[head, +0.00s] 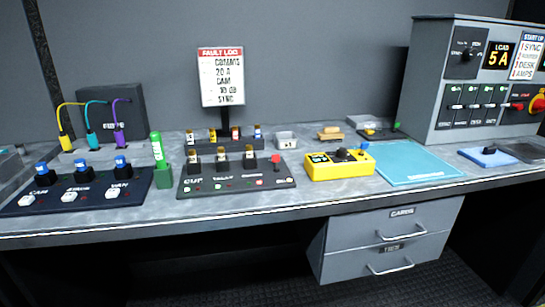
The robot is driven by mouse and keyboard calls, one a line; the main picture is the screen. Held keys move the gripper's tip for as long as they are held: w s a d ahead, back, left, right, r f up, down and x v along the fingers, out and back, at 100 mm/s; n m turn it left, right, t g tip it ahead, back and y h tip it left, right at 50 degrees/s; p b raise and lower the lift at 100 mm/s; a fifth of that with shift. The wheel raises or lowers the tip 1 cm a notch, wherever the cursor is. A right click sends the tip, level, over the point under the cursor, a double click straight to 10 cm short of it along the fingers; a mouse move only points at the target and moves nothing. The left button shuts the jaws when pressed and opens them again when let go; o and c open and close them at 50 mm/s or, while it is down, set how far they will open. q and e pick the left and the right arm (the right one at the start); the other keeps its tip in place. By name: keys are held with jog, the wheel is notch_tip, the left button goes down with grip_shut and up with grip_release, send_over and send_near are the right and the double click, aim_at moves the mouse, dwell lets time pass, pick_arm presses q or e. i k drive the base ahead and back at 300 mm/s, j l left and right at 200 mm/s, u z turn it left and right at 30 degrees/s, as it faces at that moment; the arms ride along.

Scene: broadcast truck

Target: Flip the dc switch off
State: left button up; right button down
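I cannot read a "DC" label on any control, so I cannot tell which switch is the dc switch. A grey power panel (450,60) stands at the right end of the desk. It carries a row of several small toggle switches (473,105) with green lights above, and their labels are too small to read. Right of them are a red control (517,106) and a red and yellow rotary switch (538,103), partly cut by the frame edge. A sync dial (467,56) and a "LOAD 5 A" display (497,55) sit above. Neither of my grippers is in view.
The desk (320,195) holds a yellow box with a joystick (340,164), a teal mat (415,163), a blue pad (488,157), a dark plug board (237,180) and a cable panel (75,190). A fault log sign (221,77) stands behind. Drawers (390,240) are below.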

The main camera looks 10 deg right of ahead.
aim_at(275, 158)
jog(key=i+u, duration=0.2)
jog(key=i, duration=0.3)
jog(key=i+l+u, duration=0.2)
jog(key=i, duration=0.25)
jog(key=j, duration=0.1)
